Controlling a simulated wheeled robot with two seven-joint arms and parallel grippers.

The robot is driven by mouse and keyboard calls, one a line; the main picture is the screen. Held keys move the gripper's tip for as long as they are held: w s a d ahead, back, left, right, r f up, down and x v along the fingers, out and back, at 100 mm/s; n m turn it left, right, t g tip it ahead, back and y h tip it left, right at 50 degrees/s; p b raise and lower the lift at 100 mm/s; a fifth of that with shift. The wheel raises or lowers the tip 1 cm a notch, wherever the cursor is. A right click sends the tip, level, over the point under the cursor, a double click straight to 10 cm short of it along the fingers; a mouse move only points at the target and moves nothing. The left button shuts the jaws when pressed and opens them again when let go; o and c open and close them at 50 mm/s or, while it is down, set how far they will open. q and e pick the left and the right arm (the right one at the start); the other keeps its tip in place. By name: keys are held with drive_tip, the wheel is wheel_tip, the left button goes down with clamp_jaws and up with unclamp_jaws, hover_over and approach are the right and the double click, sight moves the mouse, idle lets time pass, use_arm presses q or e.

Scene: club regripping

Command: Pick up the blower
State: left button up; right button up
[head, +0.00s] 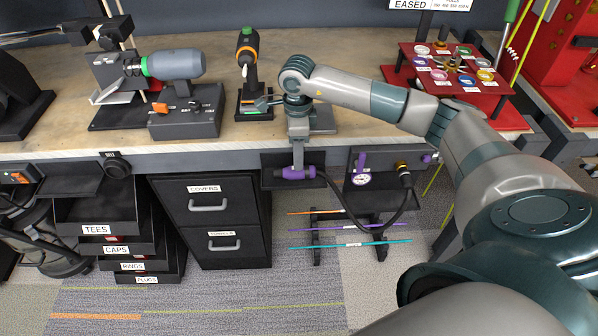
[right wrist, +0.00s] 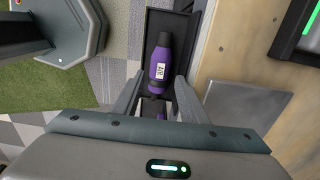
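The blower (head: 298,173), purple with a black end, lies in a black tray on the front of the workbench. In the right wrist view the purple blower (right wrist: 160,65) shows a white label, and its narrower dark part lies between my fingers. My right gripper (head: 298,158) points down over the blower in the head view. In the right wrist view my right gripper (right wrist: 160,82) is open, with a finger on either side of the blower and gaps visible. Whether a finger touches it I cannot tell. My left gripper is not in view.
A black hose (head: 385,222) hangs near a panel with a gauge (head: 362,179). Below it stands a rack of coloured rods (head: 345,243). A drawer cabinet (head: 212,218) stands to the left. A grey and green machine (head: 172,65) and an upright orange-green tool (head: 247,45) are on the bench (head: 340,45).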

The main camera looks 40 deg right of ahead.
sight(295, 173)
drive_tip(key=shift+a+f+p, duration=0.2)
drive_tip(key=shift+f+p, duration=0.35)
drive_tip(key=shift+p, duration=0.05)
drive_tip(key=f, duration=0.1)
drive_tip(key=f+p, duration=0.1)
drive_tip(key=f, duration=0.1)
drive_tip(key=shift+w+a, duration=0.15)
drive_tip(key=shift+w, duration=0.05)
drive_tip(key=shift+f, duration=0.45)
drive_tip(key=c, duration=0.7)
